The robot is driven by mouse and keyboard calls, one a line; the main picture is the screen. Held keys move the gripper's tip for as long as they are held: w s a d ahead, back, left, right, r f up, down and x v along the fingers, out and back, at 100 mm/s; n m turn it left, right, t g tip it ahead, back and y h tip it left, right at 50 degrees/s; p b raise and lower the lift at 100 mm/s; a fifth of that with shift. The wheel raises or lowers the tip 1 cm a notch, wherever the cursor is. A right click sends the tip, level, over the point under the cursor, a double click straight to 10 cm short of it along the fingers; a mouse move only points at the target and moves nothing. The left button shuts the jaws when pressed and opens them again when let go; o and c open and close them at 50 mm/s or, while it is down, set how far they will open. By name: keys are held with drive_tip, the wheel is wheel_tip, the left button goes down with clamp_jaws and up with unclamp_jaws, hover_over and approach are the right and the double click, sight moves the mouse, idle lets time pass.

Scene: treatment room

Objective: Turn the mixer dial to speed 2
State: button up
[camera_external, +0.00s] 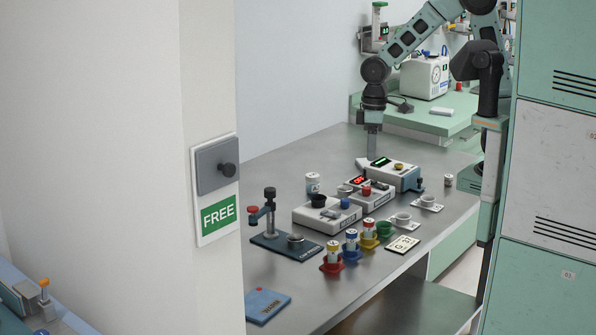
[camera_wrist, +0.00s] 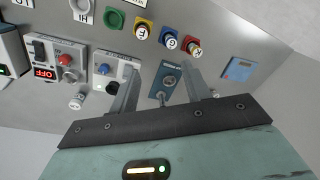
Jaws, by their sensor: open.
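The mixer (camera_external: 335,217) is a white box on the grey bench with a black dial (camera_external: 319,200) and a blue knob (camera_external: 345,203). Its label is too small to read surely. In the wrist view the box (camera_wrist: 98,62) is beside my left-hand finger, with its black dial (camera_wrist: 112,88) close to that finger and partly covered. My gripper (camera_wrist: 160,76) is open with nothing between the fingers. In the external view my gripper (camera_external: 372,155) points down behind the row of boxes, apart from the mixer dial. The dial's setting cannot be read.
A box with a red display (camera_external: 370,200) and a green-display box (camera_external: 393,176) stand beside the mixer. A dark blue stand (camera_external: 287,244), coloured cups with jars (camera_external: 351,243) and a small white jar (camera_external: 312,182) are nearby. A blue pad (camera_external: 267,304) lies at the near end.

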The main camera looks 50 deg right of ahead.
drive_tip(key=m+h+b, duration=0.1)
drive_tip(key=b, duration=0.1)
approach(345, 200)
wheel_tip(345, 200, down, 9)
drive_tip(key=shift+r+p, duration=0.1)
drive_tip(key=shift+p, duration=0.9)
drive_tip(key=c, duration=1)
